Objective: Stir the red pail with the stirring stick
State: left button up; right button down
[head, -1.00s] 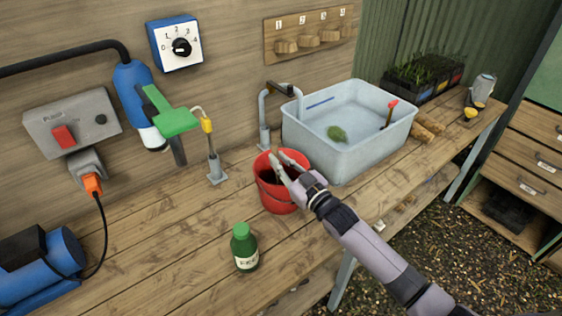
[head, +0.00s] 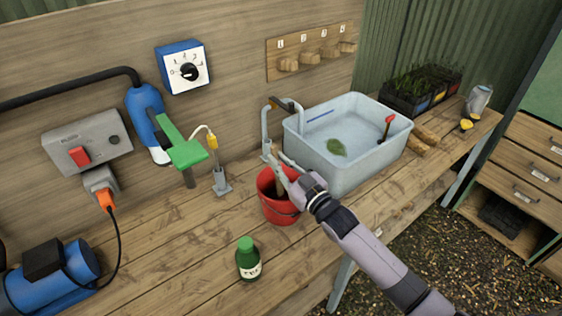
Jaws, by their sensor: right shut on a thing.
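The red pail (head: 281,209) stands upright on the wooden bench, in front of the grey basin. My right gripper (head: 283,164) is over the pail's mouth and shut on the stirring stick (head: 275,154). The brown stick shows between and just above the fingers and runs down into the pail. Its lower end and the pail's contents are mostly hidden by the fingers and the rim. My left gripper is not in view.
A grey basin (head: 352,168) of water with a leaf stands right behind the pail. A green-capped bottle (head: 248,260) stands in front on the left. A metal tap (head: 265,130) and a small stand (head: 221,184) are behind.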

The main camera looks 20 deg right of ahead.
notch_tip(320, 180, up, 7)
jog(key=s+a+p, duration=0.1)
jog(key=p, duration=0.5)
dwell(0.4)
jog(key=shift+r, duration=0.1)
dwell(0.3)
jog(key=shift+r+p, duration=0.8)
jog(key=shift+r, duration=1.7)
